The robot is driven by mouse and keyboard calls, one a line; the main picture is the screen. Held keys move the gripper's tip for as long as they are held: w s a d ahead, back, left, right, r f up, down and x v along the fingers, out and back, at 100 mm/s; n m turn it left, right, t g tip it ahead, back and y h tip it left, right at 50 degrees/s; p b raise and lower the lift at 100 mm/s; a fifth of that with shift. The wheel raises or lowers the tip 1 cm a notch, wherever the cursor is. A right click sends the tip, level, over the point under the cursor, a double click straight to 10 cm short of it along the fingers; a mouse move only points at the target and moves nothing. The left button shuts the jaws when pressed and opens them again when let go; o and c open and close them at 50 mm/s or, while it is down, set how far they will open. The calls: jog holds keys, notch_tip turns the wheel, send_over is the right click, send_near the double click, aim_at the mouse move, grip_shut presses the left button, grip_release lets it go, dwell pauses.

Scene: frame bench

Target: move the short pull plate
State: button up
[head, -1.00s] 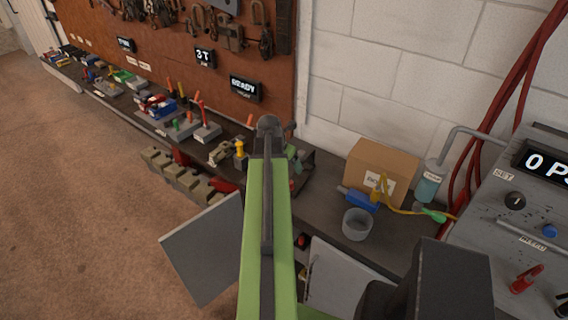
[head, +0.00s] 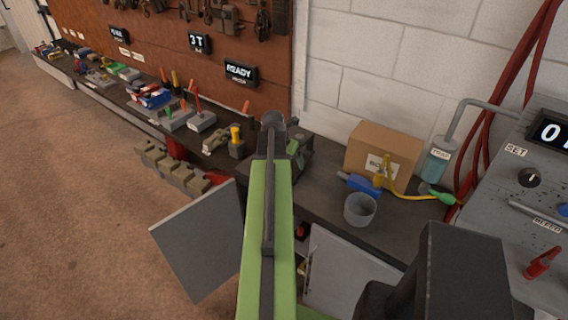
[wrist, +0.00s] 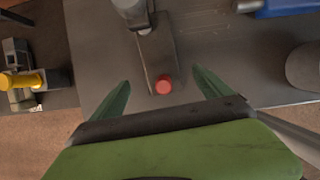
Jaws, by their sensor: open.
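My gripper (wrist: 162,76) is open, with its two green fingers spread apart in the wrist view. Between and just beyond them is a narrow dark grey plate (wrist: 160,50) with a round red knob (wrist: 164,86) at its near end. This looks like the pull plate, but I cannot tell whether it is the short one. A light grey cylindrical part (wrist: 133,10) stands at its far end. The fingers appear apart from the plate. In the head view my arm hides most of the gripper and the plate.
The bench holds a yellow-topped part (head: 236,140), a cardboard box (head: 384,150), a grey cup (head: 361,210) and a blue tool (head: 364,184). A grey control panel (head: 525,200) stands right. A grey open panel (head: 200,240) juts out below the bench edge.

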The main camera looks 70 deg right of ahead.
aim_at(293, 169)
jog(key=b+x, duration=0.6)
jog(key=x, duration=0.2)
jog(key=shift+a, duration=0.1)
jog(key=shift+c, duration=0.4)
grip_shut()
